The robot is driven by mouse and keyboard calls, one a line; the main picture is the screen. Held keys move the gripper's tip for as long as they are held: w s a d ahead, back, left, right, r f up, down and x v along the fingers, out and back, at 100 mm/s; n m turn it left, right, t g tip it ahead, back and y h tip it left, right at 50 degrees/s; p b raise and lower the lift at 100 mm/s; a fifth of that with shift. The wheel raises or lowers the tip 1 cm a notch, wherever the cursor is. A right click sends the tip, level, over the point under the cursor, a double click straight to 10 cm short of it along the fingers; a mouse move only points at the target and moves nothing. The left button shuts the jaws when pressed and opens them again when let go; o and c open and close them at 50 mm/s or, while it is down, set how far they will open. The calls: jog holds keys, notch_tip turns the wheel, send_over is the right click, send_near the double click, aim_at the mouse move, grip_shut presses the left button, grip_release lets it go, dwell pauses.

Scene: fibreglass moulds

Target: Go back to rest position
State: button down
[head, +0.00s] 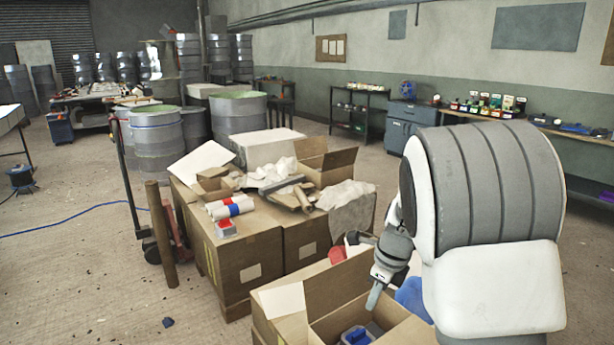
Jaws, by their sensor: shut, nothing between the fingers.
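My gripper (374,297) shows at the lower right of the head view, pointing down over an open cardboard box (283,298). Its fingers are shut with nothing visible held. My arm's large white and grey links fill the right side and hide part of the box and what lies behind. Blue and grey items (362,334) lie inside the box, below the fingertips. I cannot tell how far the fingertips are above them.
Large cardboard boxes (236,254) topped with rolls, paper and scraps stand left of my gripper. A wooden post (161,235) and metal drums (156,135) are beyond. A workbench (575,135) runs along the right wall. The floor at left is mostly clear, with a blue cable (75,216).

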jog(key=s+r+n+t+p, duration=0.2)
jog(key=s+r+n, duration=0.7)
jog(key=s+n, duration=0.3)
jog(key=s+a+r+n+t+h+p, duration=0.1)
jog(key=s+r+n+p, duration=0.1)
jog(key=s+r+n, duration=0.8)
jog(key=s+n, duration=0.3)
jog(key=s, duration=0.1)
jog(key=shift+r+t+h+p, duration=0.2)
jog(key=shift+t+h+p, duration=0.1)
jog(key=shift+t, duration=0.1)
jog(key=shift+s, duration=0.2)
